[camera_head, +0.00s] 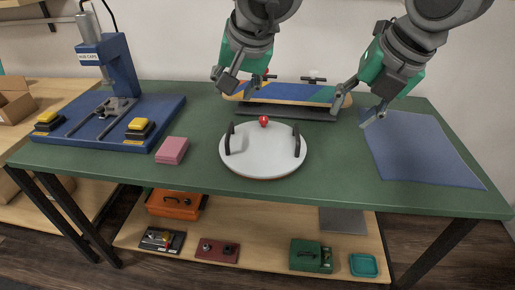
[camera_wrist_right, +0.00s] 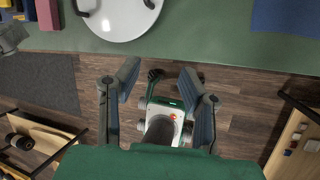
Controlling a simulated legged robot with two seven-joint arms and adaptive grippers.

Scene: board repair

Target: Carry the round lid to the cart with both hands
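The round lid (camera_head: 262,160) is a white disc lying flat on the green table, with a black handle at its left and another at its right and a red knob at its back edge. Part of it shows at the top of the right wrist view (camera_wrist_right: 122,22). My left gripper (camera_head: 226,84) is above and behind the lid, empty, its fingers apart. My right gripper (camera_head: 356,112) is right of and behind the lid, open and empty. Its two spread fingers also show in the right wrist view (camera_wrist_right: 164,92). Neither gripper touches the lid. I cannot make out the cart.
A skateboard (camera_head: 300,94) lies on a dark stand behind the lid. A blue press (camera_head: 122,70) with yellow buttons and pink blocks (camera_head: 172,150) are at left. A blue mat (camera_head: 420,150) is at right. The lower shelf (camera_head: 270,250) holds several boxes.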

